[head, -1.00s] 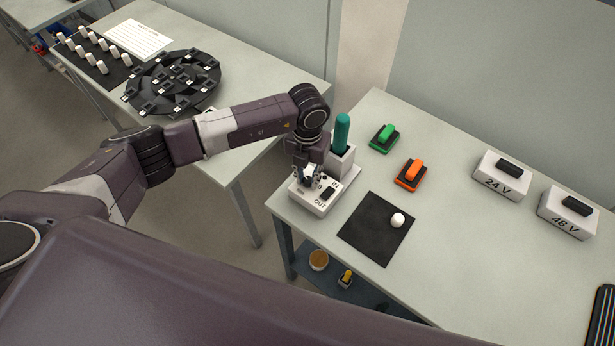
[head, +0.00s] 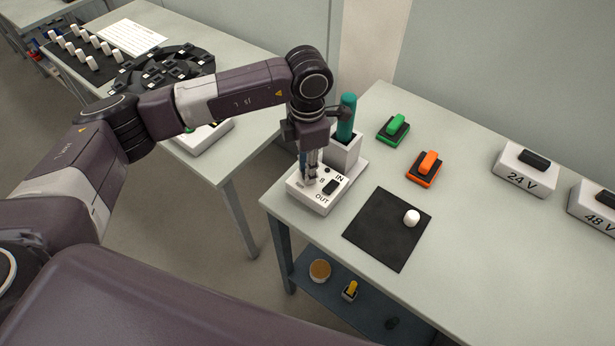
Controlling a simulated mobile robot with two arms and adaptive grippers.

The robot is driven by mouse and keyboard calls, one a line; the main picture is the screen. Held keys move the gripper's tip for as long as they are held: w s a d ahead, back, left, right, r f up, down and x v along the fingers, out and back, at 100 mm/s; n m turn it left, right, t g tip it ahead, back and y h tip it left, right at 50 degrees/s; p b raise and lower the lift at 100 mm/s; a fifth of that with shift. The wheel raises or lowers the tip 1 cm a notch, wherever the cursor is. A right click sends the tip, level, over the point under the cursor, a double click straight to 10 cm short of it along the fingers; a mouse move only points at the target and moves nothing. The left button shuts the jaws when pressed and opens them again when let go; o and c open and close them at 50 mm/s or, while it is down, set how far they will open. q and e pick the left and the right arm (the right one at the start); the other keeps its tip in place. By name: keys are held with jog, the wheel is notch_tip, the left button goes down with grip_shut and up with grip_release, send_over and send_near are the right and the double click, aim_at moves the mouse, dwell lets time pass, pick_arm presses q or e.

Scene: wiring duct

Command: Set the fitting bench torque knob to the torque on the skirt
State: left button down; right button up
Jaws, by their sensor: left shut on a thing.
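A white box with IN and OUT lettering (head: 310,198) sits at the near left corner of the right bench. My left gripper (head: 311,178) points straight down at its top, with its fingers close together. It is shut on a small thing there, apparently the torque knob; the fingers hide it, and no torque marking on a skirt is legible. A black rocker-like part (head: 330,187) shows beside the fingers. Behind them a green-handled tool (head: 347,115) stands upright in a white holder (head: 345,153). My right gripper is not in view.
A black mat (head: 380,240) with a white cylinder (head: 411,218) lies right of the box. Green (head: 394,127) and orange (head: 425,168) switch-like pieces stand behind it. White 24 V (head: 520,177) and 48 V (head: 590,209) boxes are farther right. A lower shelf (head: 325,290) holds small items.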

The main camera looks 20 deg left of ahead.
pick_arm(q)
jog(key=m+b, duration=0.3)
jog(key=shift+w+f, duration=0.1)
jog(key=shift+m+b, duration=0.3)
jog(key=shift+b, duration=0.1)
jog(key=c, duration=1.7)
grip_release()
jog(key=shift+r, duration=0.25)
notch_tip(320, 180, up, 12)
jog(key=shift+f, duration=0.1)
